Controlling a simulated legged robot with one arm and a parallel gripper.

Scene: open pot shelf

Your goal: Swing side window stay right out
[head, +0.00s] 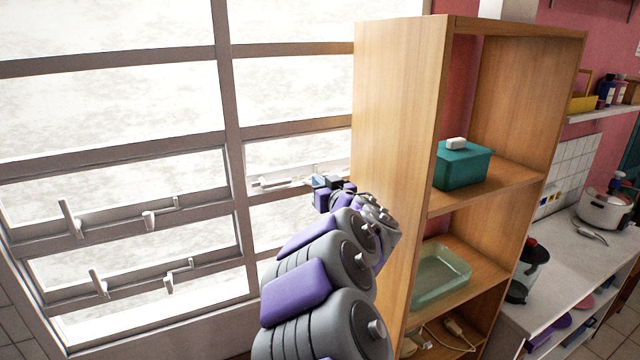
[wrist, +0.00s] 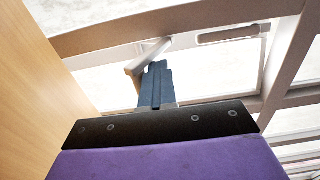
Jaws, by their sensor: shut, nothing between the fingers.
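The side window stay, a pale metal lever (wrist: 147,56), sits on the window frame near the shelf's side panel in the wrist view. It slants from the frame rail down to the left. In the head view my gripper (head: 319,181) is at the window, just left of the shelf.
The tall wooden shelf (head: 392,120) stands close on the right of my arm. It holds a teal box (head: 463,166) and a glass dish (head: 440,277). Other stays (head: 70,218) are on the left panes. A slim pale bar (wrist: 228,35) lies along the frame rail.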

